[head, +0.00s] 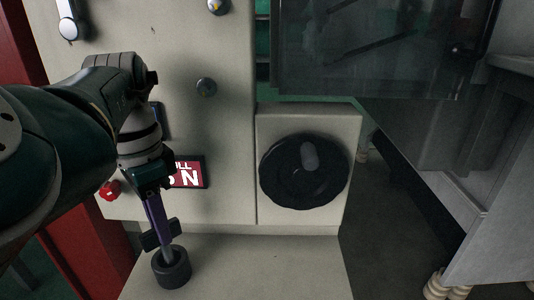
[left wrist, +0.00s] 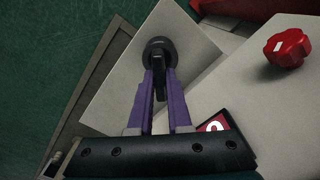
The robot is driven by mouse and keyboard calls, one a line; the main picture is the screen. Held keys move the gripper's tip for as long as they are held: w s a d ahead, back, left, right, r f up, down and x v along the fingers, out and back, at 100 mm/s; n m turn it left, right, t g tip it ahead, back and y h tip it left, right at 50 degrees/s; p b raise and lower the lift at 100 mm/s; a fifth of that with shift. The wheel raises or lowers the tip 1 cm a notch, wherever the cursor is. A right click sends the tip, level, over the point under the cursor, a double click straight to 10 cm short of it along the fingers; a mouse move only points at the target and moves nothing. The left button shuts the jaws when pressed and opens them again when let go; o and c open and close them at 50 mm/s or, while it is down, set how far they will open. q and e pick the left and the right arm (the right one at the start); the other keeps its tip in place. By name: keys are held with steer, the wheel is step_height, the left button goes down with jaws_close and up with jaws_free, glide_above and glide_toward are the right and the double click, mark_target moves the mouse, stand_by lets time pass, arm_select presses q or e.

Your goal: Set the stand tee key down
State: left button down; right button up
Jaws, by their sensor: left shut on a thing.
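The tee key (head: 168,251) has a dark crossbar and a grey shaft. It stands nearly upright, its lower end at a round black cup-like stand (head: 172,272) on the pale ledge. Whether the shaft touches the bottom of the cup is hidden. My left gripper (head: 157,228), with purple fingers, comes down from above and is shut on the crossbar. In the left wrist view the dark key (left wrist: 160,80) lies between the two fingers, with the black stand (left wrist: 150,55) just beyond the tips. My right gripper is not in view.
The pale ledge (head: 250,270) is clear to the right of the stand. Behind it rises a pale panel with a red sign (head: 188,173), a red knob (head: 109,190) and a black handwheel (head: 304,172). A grey machine (head: 470,160) stands at the right.

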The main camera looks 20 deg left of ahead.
arm_select(q)
steer(key=c, duration=0.8)
jaws_free()
steer(key=shift+f, duration=0.1)
step_height(320, 180, up, 9)
steer(key=p, duration=0.3)
steer(key=shift+r+p, duration=0.3)
steer(key=shift+r, duration=0.2)
